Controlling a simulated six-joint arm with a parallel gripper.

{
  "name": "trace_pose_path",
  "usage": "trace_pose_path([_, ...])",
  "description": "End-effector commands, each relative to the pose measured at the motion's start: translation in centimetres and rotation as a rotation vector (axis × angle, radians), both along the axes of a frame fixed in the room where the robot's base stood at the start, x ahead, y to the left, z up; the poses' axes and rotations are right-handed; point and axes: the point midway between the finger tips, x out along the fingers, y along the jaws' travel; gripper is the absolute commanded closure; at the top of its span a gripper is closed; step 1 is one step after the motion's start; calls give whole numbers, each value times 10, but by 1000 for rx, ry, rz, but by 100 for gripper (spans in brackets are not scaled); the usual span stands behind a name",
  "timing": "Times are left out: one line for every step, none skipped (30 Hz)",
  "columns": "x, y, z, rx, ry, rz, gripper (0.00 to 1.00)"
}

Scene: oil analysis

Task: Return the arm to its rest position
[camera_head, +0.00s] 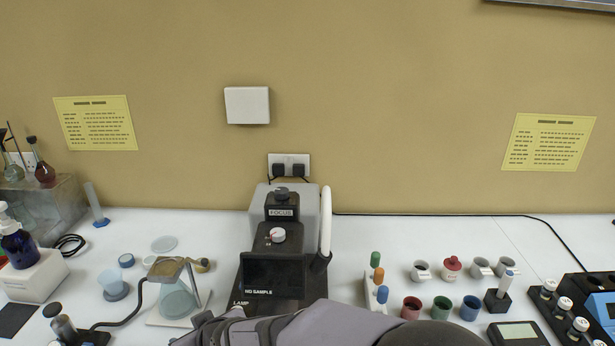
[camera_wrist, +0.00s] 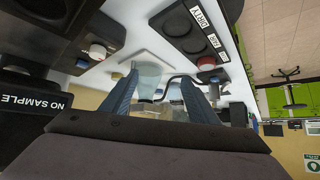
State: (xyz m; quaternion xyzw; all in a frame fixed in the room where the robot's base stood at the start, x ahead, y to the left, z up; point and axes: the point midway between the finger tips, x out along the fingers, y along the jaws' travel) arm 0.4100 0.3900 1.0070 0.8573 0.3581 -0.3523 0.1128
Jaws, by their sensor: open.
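My arm (camera_head: 300,326) crosses the bottom of the head view in front of the dark instrument, and its gripper end is not clearly seen there. In the wrist view my gripper (camera_wrist: 158,84) is open, with two blue-grey fingers spread apart and nothing held between them. A glass conical flask (camera_wrist: 148,78) shows beyond the fingers, apart from them as far as I can tell. In the head view the flask (camera_head: 178,298) stands on a pale base under a stand.
The instrument (camera_head: 273,275) with a "NO SAMPLE" screen stands close behind my arm. Coloured cups (camera_head: 443,307) and upright capped tubes (camera_head: 377,275) stand to the right. A vial rack (camera_head: 560,315) is at far right. A black box labelled "DIRTY" (camera_wrist: 190,30) shows in the wrist view.

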Motion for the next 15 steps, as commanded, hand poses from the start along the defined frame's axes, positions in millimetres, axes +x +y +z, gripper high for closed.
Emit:
trace_pose_path([7,-32,13,-20,64,-47,45])
trace_pose_path([6,-53,13,-37,108,-72,45])
trace_pose_path([3,-79,11,-55,166,-106,45])
trace_pose_path([-1,-97,10,-68,208,-128,45])
trace_pose_path([-6,-115,10,-78,249,-151,45])
trace_pose_path([-13,-137,10,-88,303,-182,45])
trace_pose_path([-20,-152,10,-94,344,-203,45])
trace_pose_path([-27,-167,11,-98,385,-225,45])
trace_pose_path([-39,-187,12,-102,441,-254,45])
trace_pose_path([-48,-200,12,-103,483,-274,45])
trace_pose_path([-58,-213,12,-103,525,-296,45])
trace_pose_path([-71,-229,12,-104,579,-324,45])
trace_pose_path([-81,-240,11,-105,616,-345,45])
trace_pose_path([-91,-251,9,-106,653,-366,45])
trace_pose_path([-103,-264,4,-111,698,-396,45])
